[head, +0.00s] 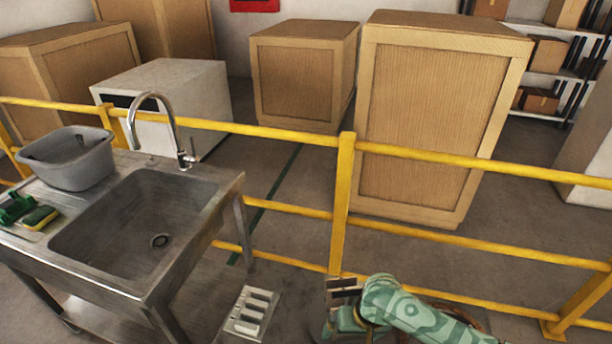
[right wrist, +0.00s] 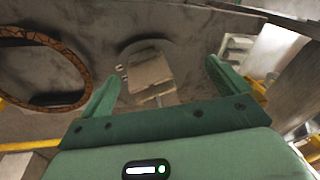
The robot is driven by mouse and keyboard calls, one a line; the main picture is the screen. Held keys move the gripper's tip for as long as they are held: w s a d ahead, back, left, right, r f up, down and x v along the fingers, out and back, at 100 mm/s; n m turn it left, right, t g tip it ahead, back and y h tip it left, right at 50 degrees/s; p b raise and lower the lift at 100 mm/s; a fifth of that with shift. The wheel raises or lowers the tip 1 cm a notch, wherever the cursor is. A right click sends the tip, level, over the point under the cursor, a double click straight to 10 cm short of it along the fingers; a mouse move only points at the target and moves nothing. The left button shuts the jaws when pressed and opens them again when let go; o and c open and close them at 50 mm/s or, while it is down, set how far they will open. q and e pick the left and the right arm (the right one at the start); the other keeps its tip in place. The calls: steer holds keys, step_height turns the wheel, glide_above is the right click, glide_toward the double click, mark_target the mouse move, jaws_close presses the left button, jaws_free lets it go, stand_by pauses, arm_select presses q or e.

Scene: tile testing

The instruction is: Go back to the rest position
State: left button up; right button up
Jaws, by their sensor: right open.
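My right gripper (head: 345,318) is at the bottom of the head view, right of the sink, at the end of my green arm. In the right wrist view its two green fingers (right wrist: 163,82) are wide apart, with nothing held between them. A grey-brown object (right wrist: 150,75) shows beyond the fingers; I cannot tell what it is or how far off. My left gripper is not in view.
A steel sink table (head: 205,235) stands at left, with a grey tub (head: 68,165) and a sponge (head: 40,218) on it. A pale slotted rack (head: 250,312) is between sink and gripper. A yellow railing (head: 342,205) crosses behind. A brown ring (right wrist: 85,75) lies left in the wrist view.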

steer(key=s+d+f+t+p, duration=0.1)
steer(key=s+d+f, duration=0.4)
steer(key=s+f, duration=0.3)
steer(key=s+d+f+p, duration=0.1)
steer(key=s+d+f, duration=0.4)
steer(key=f, duration=0.5)
steer(key=s+d+f+n+h, duration=0.1)
steer(key=s+d+f, duration=0.1)
steer(key=s, duration=1)
steer(key=s+d+f+n+g+h, duration=0.1)
steer(key=s+f, duration=0.3)
steer(key=s, duration=0.9)
steer(key=shift+d+n, duration=0.5)
steer(key=shift+d, duration=0.2)
steer(key=shift+w+f, duration=0.1)
